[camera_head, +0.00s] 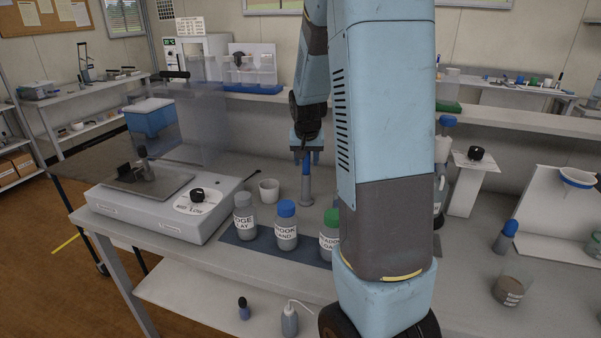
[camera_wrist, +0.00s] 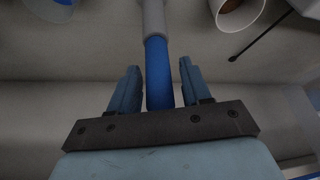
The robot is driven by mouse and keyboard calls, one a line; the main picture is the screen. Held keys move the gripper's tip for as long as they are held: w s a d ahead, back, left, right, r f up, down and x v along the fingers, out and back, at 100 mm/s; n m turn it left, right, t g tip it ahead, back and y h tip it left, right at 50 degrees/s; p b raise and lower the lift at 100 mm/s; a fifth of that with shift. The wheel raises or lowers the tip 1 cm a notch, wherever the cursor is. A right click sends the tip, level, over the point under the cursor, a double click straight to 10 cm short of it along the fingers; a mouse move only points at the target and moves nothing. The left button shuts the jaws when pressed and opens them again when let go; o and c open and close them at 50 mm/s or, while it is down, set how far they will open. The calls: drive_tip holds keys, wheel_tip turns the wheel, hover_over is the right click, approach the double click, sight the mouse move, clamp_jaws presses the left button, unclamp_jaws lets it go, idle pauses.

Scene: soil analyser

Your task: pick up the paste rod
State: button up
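A grey rod with a blue handle, which looks like the paste rod (camera_head: 307,186), stands upright on the bench behind the bottles. In the wrist view its blue handle (camera_wrist: 158,72) runs up between the two fingers of my gripper (camera_wrist: 160,78), with its grey part beyond. A narrow gap shows on each side of the handle, so the fingers are open around it and not pressed on it. In the head view my gripper (camera_head: 307,156) points down at the rod's top. The palm hides the handle's near end in the wrist view.
A white cup (camera_head: 269,191) stands left of the rod. Several labelled bottles (camera_head: 286,232) stand in front on a dark mat (camera_head: 262,247). A large device with a clear shield (camera_head: 205,125) is at left. My arm hides the bench to the right.

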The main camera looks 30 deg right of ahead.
clamp_jaws()
idle(0.3)
